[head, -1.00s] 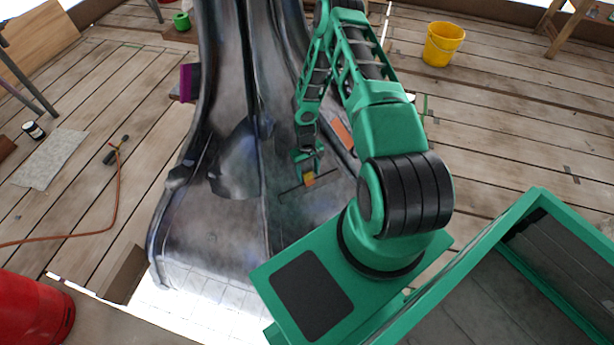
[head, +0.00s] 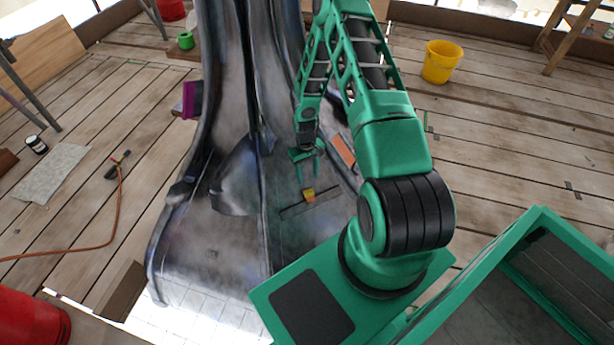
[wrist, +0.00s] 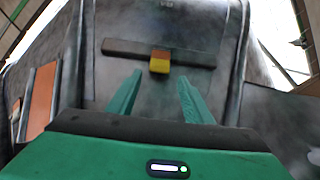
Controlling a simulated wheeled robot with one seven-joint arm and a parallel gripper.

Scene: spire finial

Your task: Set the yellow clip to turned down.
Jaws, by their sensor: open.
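The yellow clip (head: 309,195) sits on a dark bar (head: 291,211) on the grey metal spire surface; its upper part looks orange-brown. In the wrist view the clip (wrist: 160,62) is at the middle of the bar (wrist: 198,57), with its yellow face toward me and the orange-brown part beyond. My gripper (head: 310,180) is open and empty. Its fingertips (wrist: 154,78) are short of the clip and apart from it, one to each side. I cannot tell the clip's exact setting.
An orange plate (head: 342,150) lies on the spire to the right of my gripper, and a purple block (head: 191,99) is on its left side. A yellow bucket (head: 441,62) stands on the planks at upper right. A hose (head: 117,205) lies at left.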

